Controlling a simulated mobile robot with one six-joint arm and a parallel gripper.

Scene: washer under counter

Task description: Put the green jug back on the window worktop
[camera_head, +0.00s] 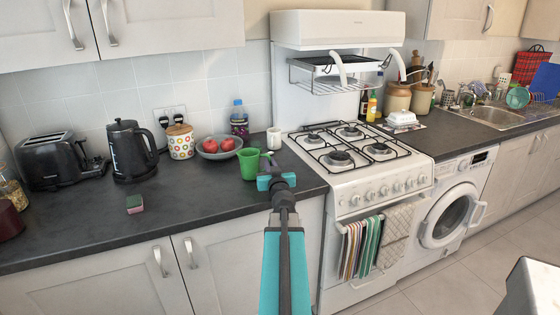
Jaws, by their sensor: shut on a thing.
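The green jug (249,162) is upright over the dark worktop (200,220), left of the cooker and in front of the fruit bowl. My teal and black gripper (267,165) is at its right side and shut on it, around its handle side. The gripper hides part of that side. I cannot tell whether the jug's base touches the worktop or is just above it. No window shows in view.
A bowl of red fruit (216,148), a white mug (274,138) and a bottle (239,119) stand close behind the jug. A kettle (129,150), toaster (53,160) and sponge (134,203) are further left. The cooker (355,160) is right. The front worktop is mostly clear.

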